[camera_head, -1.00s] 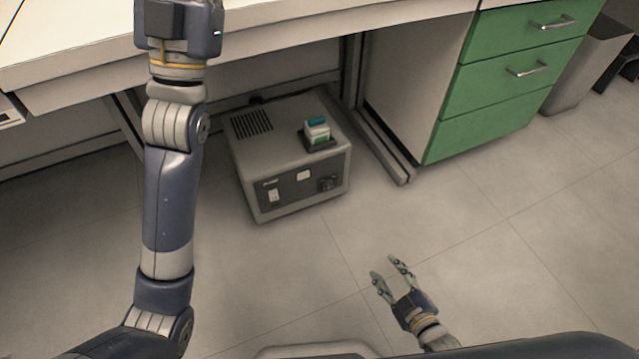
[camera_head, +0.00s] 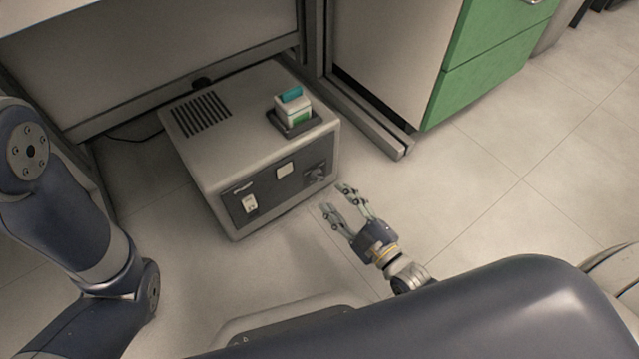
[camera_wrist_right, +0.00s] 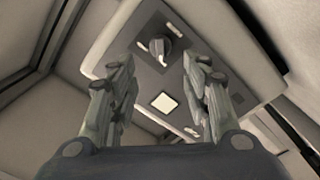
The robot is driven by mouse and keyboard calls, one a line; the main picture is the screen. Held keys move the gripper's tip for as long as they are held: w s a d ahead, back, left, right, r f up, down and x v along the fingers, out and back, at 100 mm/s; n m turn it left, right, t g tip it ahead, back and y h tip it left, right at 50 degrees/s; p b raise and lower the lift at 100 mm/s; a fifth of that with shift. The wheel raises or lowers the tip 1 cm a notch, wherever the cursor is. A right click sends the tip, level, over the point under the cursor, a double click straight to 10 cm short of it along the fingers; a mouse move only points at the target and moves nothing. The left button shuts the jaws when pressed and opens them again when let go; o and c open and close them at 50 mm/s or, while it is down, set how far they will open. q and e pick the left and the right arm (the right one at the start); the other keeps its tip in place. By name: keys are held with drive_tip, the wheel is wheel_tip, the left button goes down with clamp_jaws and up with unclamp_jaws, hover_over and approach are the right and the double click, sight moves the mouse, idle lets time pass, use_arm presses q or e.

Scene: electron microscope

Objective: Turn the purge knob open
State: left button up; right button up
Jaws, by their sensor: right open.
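The purge unit is a grey box (camera_head: 220,160) on the floor under the bench, with a dark front panel. The dark purge knob (camera_head: 317,171) is at the panel's right end. In the right wrist view the knob (camera_wrist_right: 158,48) shows ahead, between and beyond the fingertips. My right gripper (camera_head: 336,197) is open and empty, just in front of the knob and apart from it. The right wrist view shows its two fingers (camera_wrist_right: 158,75) spread apart. My left arm is at the left; its gripper is out of view.
A white switch (camera_head: 250,204) and a pale square (camera_head: 285,169) are on the same panel. A small teal-and-white item (camera_head: 293,105) sits in a dark holder on top of the box. A bench leg and green drawers (camera_head: 490,70) stand to the right. Floor is clear there.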

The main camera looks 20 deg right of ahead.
sight(319, 180)
drive_tip(key=b+x, duration=0.1)
drive_tip(key=x, duration=0.1)
drive_tip(key=b+x, duration=0.1)
drive_tip(key=x, duration=0.1)
drive_tip(key=b+x, duration=0.1)
drive_tip(key=x, duration=0.1)
drive_tip(key=shift+f, duration=0.25)
drive_tip(key=shift+w+a+r, duration=0.15)
drive_tip(key=shift+w+a, duration=0.05)
drive_tip(key=shift+w, duration=0.4)
drive_tip(key=c, duration=1)
